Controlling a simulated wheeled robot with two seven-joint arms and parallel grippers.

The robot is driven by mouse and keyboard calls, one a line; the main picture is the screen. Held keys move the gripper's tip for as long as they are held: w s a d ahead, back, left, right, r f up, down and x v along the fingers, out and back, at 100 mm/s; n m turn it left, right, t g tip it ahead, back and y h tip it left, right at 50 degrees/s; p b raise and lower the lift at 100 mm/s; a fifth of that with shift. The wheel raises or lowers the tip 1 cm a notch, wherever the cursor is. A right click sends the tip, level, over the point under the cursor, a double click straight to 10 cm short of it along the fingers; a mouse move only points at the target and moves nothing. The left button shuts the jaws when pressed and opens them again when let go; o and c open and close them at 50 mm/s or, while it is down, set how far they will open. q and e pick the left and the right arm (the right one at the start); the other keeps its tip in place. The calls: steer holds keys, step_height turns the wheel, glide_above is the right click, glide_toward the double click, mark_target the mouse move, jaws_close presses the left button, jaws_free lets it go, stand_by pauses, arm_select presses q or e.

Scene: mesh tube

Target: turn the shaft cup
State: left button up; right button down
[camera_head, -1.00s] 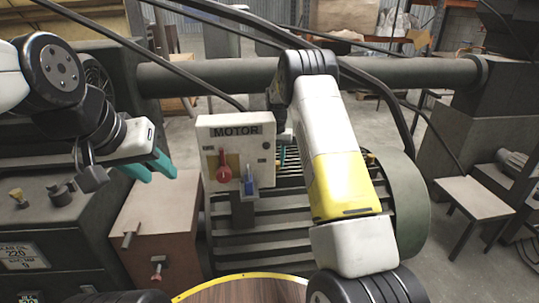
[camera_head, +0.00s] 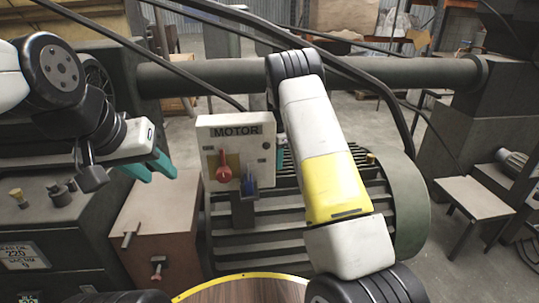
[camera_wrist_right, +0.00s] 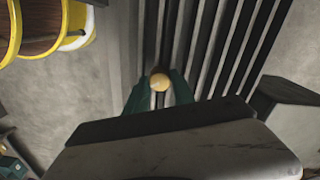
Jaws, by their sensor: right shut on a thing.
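A round yellow cup (camera_wrist_right: 160,83) stands above the motor's dark ribs in the right wrist view. I take it for the shaft cup. My right gripper (camera_wrist_right: 160,97) has one green finger on each side of it and is shut on it. In the head view my right arm mostly hides this gripper; only a bit of teal (camera_head: 281,158) shows beside the motor panel. My left gripper (camera_head: 155,172) is open and empty, with its teal fingers apart, left of the panel.
A second small yellow cup (camera_head: 371,158) is on the motor's right. A thick pipe (camera_head: 215,75) crosses behind.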

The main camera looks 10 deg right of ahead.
steer(key=m, duration=0.6)
steer(key=shift+w+r+m, duration=0.1)
steer(key=shift+m, duration=0.2)
steer(key=m, duration=1.1)
steer(key=shift+m, duration=0.3)
steer(key=m, duration=0.5)
steer(key=shift+m, duration=0.4)
steer(key=c, duration=1.1)
jaws_free()
steer(key=shift+o, duration=0.2)
